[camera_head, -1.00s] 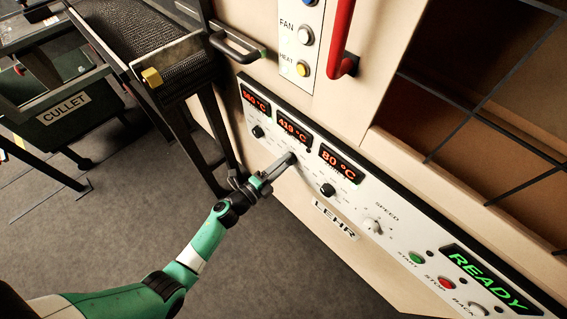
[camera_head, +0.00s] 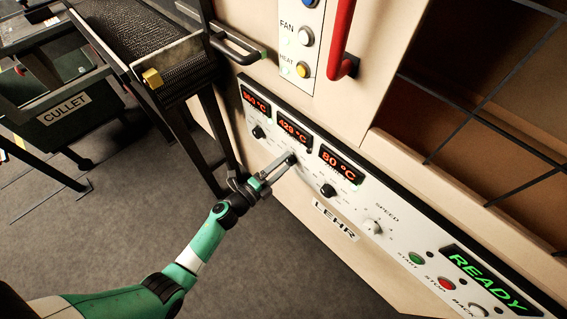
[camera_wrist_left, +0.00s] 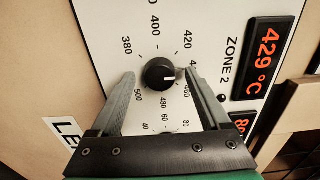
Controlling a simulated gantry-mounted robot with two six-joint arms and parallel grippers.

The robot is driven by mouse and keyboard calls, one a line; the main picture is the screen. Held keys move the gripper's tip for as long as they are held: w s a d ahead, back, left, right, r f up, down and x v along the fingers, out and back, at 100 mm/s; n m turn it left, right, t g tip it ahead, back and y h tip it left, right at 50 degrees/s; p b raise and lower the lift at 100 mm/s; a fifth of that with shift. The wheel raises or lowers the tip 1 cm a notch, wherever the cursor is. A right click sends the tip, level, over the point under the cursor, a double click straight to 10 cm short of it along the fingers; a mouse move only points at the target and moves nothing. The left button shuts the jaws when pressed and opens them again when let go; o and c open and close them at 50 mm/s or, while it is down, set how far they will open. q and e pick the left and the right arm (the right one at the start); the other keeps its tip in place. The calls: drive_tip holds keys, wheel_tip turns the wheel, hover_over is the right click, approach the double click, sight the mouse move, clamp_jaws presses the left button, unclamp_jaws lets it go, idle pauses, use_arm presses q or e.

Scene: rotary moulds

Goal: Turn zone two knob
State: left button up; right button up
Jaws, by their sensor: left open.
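The zone two knob (camera_wrist_left: 160,74) is black with a white pointer mark, set in a printed temperature dial on a white panel. In the wrist view its pointer faces right, between the 420 and 460 marks. The zone two display (camera_wrist_left: 264,58) reads 429 °C; it also shows in the head view (camera_head: 294,130). My left gripper (camera_wrist_left: 160,78) is open, with one finger on either side of the knob. The right finger is close to the knob's pointer side; I cannot tell if it touches. In the head view my left gripper (camera_head: 285,162) reaches the panel at this knob.
Another black knob (camera_head: 258,131) sits to the left and a third (camera_head: 328,190) to the right on the panel. The speed knob (camera_head: 374,227), start button (camera_head: 416,258) and stop button (camera_head: 446,284) are farther right. A red handle (camera_head: 341,45) stands above.

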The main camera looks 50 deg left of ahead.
use_arm(q)
drive_tip(key=s+p, duration=0.3)
drive_tip(key=s, duration=0.8)
drive_tip(key=shift+s+d, duration=0.15)
